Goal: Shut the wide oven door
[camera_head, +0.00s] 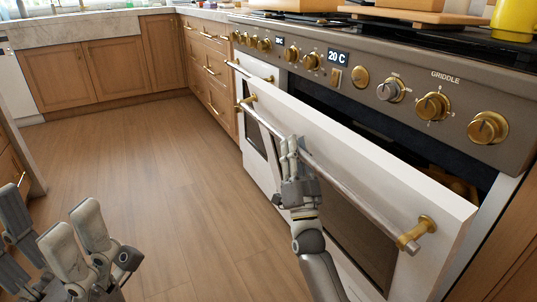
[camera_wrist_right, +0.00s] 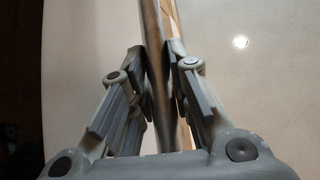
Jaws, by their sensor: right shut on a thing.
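The wide oven door (camera_head: 385,168) is white with a dark window and stands partly open, its top edge tilted out from the oven front. A dark gap shows behind it. Its long metal handle (camera_head: 360,201) runs along the front on brass mounts. My right gripper (camera_head: 290,152) is shut on this handle near its left part. In the right wrist view, the handle (camera_wrist_right: 154,60) passes between the finger pads of my right gripper (camera_wrist_right: 160,62). My left gripper (camera_head: 50,215) is open and empty above the floor at lower left, far from the door.
The control panel (camera_head: 385,88) with brass knobs and a "20 C" display is above the door. A narrower oven door (camera_head: 257,140) is to its left. Wooden cabinets (camera_head: 128,68) line the back. The wooden floor (camera_head: 150,165) is clear.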

